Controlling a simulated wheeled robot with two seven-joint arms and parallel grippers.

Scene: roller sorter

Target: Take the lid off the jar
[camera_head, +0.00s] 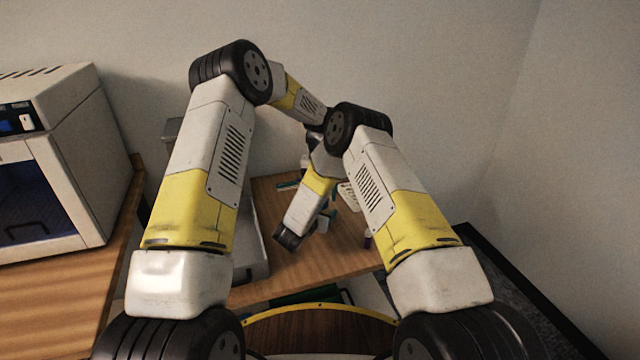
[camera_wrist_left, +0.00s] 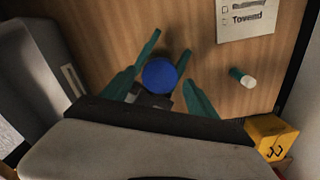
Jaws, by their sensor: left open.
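A round blue lid (camera_wrist_left: 160,74) shows from above in the left wrist view, over the wooden table. The jar body under it cannot be made out. My left gripper (camera_wrist_left: 162,88) is open, with one teal finger on each side of the lid. Whether the fingers touch it cannot be told. In the head view my arms cover this area, and I cannot make out the jar or the left gripper clearly. My right gripper cannot be made out in either view.
A white card with print (camera_wrist_left: 247,18) lies on the table. A small teal and white cylinder (camera_wrist_left: 243,78) and a yellow block (camera_wrist_left: 271,137) are to the right. A large white machine (camera_head: 55,165) stands at left in the head view. A wall closes the back.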

